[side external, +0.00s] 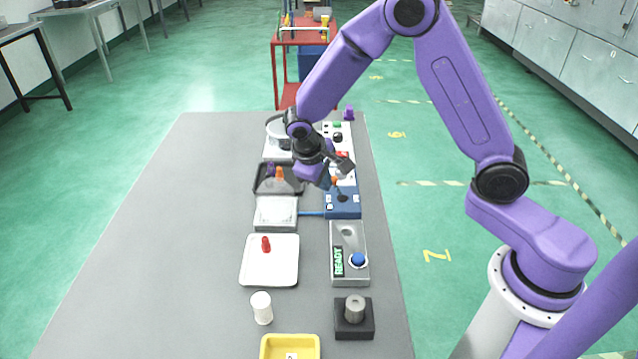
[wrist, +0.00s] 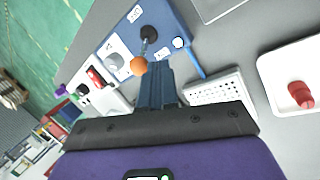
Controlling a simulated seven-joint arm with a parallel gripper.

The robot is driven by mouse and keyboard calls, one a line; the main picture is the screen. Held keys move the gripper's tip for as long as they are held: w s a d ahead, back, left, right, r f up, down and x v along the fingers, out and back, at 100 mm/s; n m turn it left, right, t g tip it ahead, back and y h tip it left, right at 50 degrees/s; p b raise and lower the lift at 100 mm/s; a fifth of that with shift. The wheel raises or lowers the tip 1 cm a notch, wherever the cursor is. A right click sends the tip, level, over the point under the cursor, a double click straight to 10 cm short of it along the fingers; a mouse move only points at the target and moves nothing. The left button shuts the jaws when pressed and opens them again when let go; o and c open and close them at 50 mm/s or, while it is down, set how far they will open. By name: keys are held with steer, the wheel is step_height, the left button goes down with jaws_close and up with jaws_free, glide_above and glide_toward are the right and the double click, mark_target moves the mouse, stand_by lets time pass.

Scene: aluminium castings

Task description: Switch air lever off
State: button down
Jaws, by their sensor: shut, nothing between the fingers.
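The air lever is a short dark stick with an orange ball knob (wrist: 138,65) on a blue box (wrist: 185,45). In the side view the blue box (side external: 345,209) stands right of centre on the grey table, and the knob (side external: 334,181) shows at its far edge, partly by my fingers. The lever leans from its black pivot (wrist: 148,34) toward my gripper. My gripper (wrist: 156,72) is shut and empty, its fingertips just beside the knob; whether they touch it I cannot tell. In the side view my gripper (side external: 326,180) hangs low over the box's far end.
A dark tray (side external: 266,184) and a white panel with buttons lie beyond. A grey READY panel (side external: 349,240) and a white tray with a red piece (side external: 258,272) lie nearer. The table's left side is clear.

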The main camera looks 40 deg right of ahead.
stand_by(0.4)
steer(key=shift+s+d+r+y, duration=0.1)
steer(key=shift+s+d+y, duration=0.1)
steer(key=shift+y, duration=0.1)
steer(key=shift+s+d+r+t+y, duration=0.2)
steer(key=shift+t+y, duration=0.1)
steer(key=shift+t, duration=0.2)
steer(key=shift+s+d, duration=0.1)
steer(key=shift+d, duration=0.05)
steer(key=shift+s+d+r, duration=0.3)
steer(key=shift+s+d, duration=1)
steer(key=shift+r, duration=0.1)
steer(key=shift+r, duration=0.75)
